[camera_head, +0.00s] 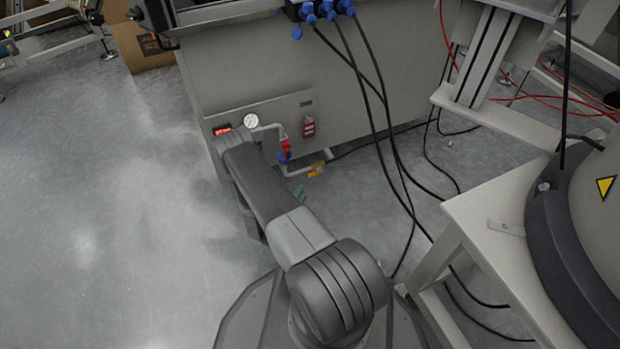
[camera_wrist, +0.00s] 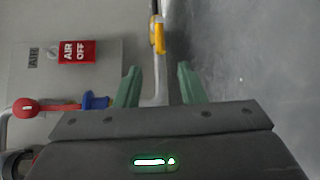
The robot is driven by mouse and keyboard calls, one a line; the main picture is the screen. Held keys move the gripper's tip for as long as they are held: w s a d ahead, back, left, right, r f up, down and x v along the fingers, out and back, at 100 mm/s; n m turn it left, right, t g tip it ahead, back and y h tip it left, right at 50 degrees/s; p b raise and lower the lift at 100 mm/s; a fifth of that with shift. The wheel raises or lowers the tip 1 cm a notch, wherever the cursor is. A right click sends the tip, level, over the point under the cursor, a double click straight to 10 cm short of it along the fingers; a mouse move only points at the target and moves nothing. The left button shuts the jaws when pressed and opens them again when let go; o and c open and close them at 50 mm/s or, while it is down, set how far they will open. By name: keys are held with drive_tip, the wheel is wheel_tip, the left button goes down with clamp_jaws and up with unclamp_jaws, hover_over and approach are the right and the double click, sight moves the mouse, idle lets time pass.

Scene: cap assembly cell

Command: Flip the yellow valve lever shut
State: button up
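The yellow valve lever (camera_head: 317,169) is low on the pipework at the front of the grey cabinet, near the floor. In the wrist view the yellow lever (camera_wrist: 158,38) lies beyond my fingertips, on a pale pipe (camera_wrist: 161,80). My gripper (camera_wrist: 160,84) is open, with its two green fingers wide apart and nothing held. The pipe shows between the fingers; I cannot tell how deep it lies. In the head view only a bit of green finger (camera_head: 299,191) shows beside my arm, in front of the lever. My arm hides the rest.
A red "AIR OFF" tag (camera_wrist: 76,52) hangs on the panel, also seen in the head view (camera_head: 308,127). A red handle (camera_wrist: 27,107) and blue fitting (camera_wrist: 95,102) sit left of my fingers. Black cables (camera_head: 385,120) hang to the right. Floor at left is clear.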

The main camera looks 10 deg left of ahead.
drive_tip(key=b+x, duration=0.3)
drive_tip(key=x, duration=0.8)
clamp_jaws()
